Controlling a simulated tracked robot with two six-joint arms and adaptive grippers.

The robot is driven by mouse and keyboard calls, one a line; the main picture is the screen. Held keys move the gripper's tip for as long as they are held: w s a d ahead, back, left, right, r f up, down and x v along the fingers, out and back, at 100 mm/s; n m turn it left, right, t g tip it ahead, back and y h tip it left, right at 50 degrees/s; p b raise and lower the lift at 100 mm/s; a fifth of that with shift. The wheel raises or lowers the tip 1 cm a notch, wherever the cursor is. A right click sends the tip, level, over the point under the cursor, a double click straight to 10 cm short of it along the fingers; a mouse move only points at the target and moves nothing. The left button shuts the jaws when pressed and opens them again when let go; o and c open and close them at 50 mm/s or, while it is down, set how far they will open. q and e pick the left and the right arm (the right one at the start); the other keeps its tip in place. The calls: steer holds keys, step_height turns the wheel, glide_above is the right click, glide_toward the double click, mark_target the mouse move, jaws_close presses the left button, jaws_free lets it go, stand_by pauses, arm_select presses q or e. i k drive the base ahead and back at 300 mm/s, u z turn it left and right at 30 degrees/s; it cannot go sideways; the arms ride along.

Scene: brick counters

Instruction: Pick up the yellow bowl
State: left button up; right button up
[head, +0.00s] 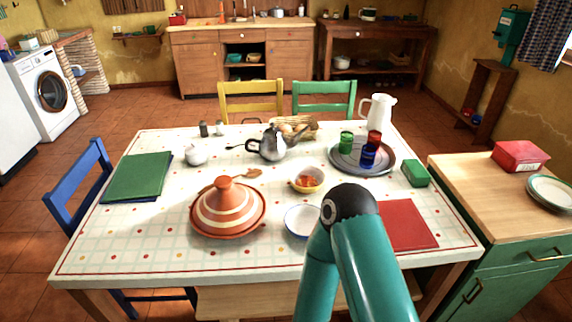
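The yellow bowl (318,187) stands upright on the dining table, right of the middle, with something orange-red inside it. Just in front of it is a white bowl with a blue rim (297,224), partly hidden by my teal arm. That arm rises from the bottom edge, right of centre, and its bent joint shows in front of both bowls. No gripper fingers show on it. My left arm and gripper are not in view.
A striped tagine (227,212) stands left of the bowls. Behind are a silver teapot (268,146), a bread basket (293,128), and a metal tray (384,168) with coloured glasses. A white pitcher (378,112) stands behind the tray. A red mat (408,226) lies right.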

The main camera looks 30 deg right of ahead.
mark_target(306, 180)
steer(key=u, duration=1.95)
steer(key=i, duration=0.1)
steer(key=z, duration=3.1)
steer(key=k, duration=1)
steer(key=z, duration=1.35)
steer(key=i, duration=1.4)
steer(key=u, duration=1.5)
